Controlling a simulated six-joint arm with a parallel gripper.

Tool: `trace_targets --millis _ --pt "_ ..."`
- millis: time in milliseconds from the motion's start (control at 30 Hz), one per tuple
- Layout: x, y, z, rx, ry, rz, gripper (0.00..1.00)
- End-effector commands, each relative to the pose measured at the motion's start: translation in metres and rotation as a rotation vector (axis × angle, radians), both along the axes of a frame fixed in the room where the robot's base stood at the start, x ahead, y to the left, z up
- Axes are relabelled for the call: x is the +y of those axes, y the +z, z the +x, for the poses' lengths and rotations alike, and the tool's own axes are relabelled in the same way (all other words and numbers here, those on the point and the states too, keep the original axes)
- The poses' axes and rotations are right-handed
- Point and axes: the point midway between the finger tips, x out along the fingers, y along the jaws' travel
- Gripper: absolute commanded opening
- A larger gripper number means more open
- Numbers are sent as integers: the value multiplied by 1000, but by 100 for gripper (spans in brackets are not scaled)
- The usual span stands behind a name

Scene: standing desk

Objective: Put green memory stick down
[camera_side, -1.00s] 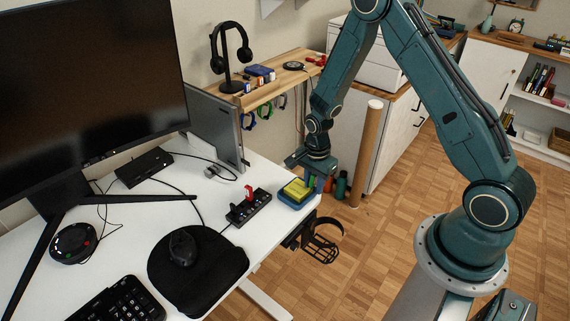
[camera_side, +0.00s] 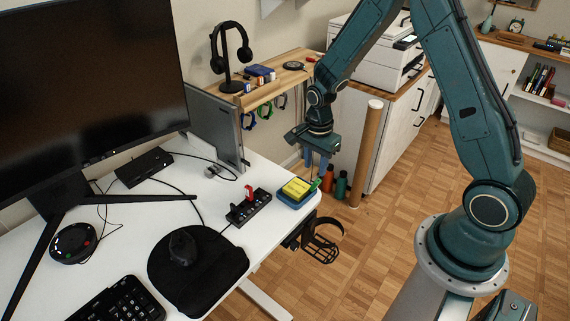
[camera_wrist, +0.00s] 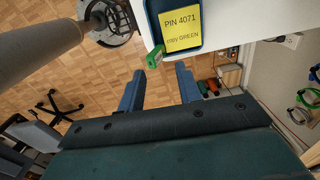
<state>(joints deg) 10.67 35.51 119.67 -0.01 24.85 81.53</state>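The green memory stick (camera_side: 315,185) is at the right edge of the blue tray (camera_side: 287,202). In the side view it looks tilted, and in the wrist view the stick (camera_wrist: 155,57) overlaps the tray's corner and sticks out past its rim. A yellow note (camera_wrist: 181,29) reading "PIN 4071, copy GREEN" is in the tray. My gripper (camera_side: 316,160) hangs just above the stick, fingers pointing down. In the wrist view my gripper (camera_wrist: 160,87) is open, with nothing between its fingers and the stick beyond the tips.
A black USB hub (camera_side: 249,208) with a red stick (camera_side: 249,192) in it lies left of the tray. The desk edge is close by the tray, with a wire cup holder (camera_side: 321,248) below. A cardboard tube (camera_side: 367,155) stands to the right.

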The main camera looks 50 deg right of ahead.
Motion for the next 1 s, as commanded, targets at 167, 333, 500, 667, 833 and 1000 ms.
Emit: trace_targets --millis 167,333,500,667,833,1000 --pt "0 25 1 -4 0 -1 34" --pt "0 40 1 -3 0 -1 34" --pt "0 46 0 -1 0 0 34" --pt "0 46 0 -1 0 0 34" --pt "0 46 0 -1 0 0 34" --pt "0 46 0 -1 0 0 34"
